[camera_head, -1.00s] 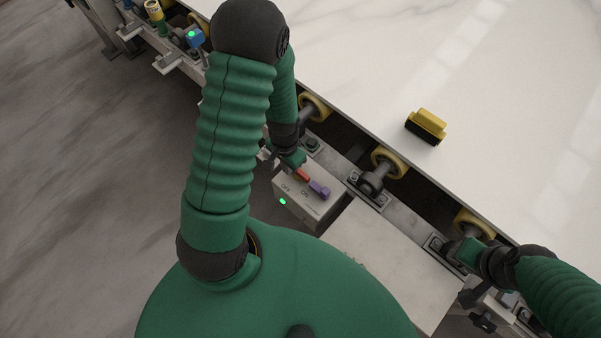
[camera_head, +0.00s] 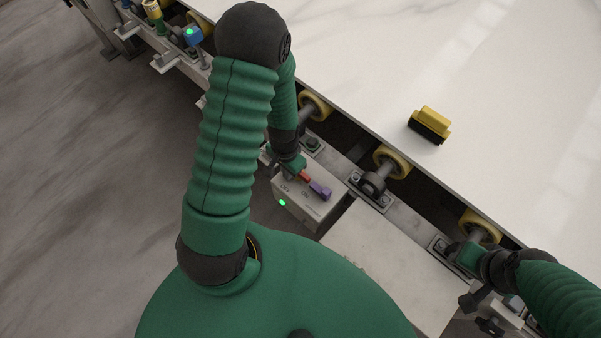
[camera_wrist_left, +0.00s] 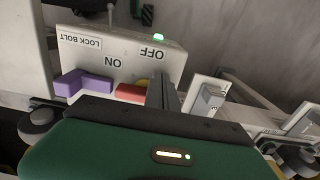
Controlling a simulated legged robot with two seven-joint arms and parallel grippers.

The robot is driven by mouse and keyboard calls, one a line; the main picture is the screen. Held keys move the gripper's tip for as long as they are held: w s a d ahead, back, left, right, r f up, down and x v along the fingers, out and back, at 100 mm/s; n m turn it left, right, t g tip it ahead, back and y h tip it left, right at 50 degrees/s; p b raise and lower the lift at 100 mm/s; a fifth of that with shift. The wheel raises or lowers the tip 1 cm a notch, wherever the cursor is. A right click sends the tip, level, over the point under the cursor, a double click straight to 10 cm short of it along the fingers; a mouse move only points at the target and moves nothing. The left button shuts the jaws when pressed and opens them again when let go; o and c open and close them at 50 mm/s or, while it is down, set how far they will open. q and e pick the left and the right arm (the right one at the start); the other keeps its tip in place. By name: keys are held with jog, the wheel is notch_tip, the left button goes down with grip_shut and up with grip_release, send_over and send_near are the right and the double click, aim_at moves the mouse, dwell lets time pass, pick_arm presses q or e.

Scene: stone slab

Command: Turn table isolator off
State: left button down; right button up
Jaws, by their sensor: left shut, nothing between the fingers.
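The isolator box (camera_head: 314,207) is a pale box with OFF and ON labels and a lit green lamp (camera_head: 282,202) on its front edge. A red handle (camera_head: 304,175) and a purple lock bolt (camera_head: 320,191) sit on its top. In the left wrist view the red handle (camera_wrist_left: 130,93) shows partly, beside the purple bolt (camera_wrist_left: 84,84). My left gripper (camera_wrist_left: 160,92) is shut and empty, its fingers down at the end of the red handle on the OFF side; I cannot tell if they touch. My right gripper (camera_head: 474,299) is at the lower right, its jaws unclear.
A white stone slab (camera_head: 480,60) lies on yellow rollers (camera_head: 391,162) along the table edge. A yellow and black brush (camera_head: 430,124) rests on the slab. A blue device with a green light (camera_head: 192,35) stands at upper left. Open grey floor lies left.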

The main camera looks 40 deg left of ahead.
pick_arm(q)
jog(key=shift+f, duration=0.45)
jog(key=shift+r, duration=0.35)
jog(key=shift+w+a+p, duration=0.1)
jog(key=shift+p, duration=0.2)
jog(key=shift+w+a, duration=0.2)
jog(key=shift+w, duration=0.05)
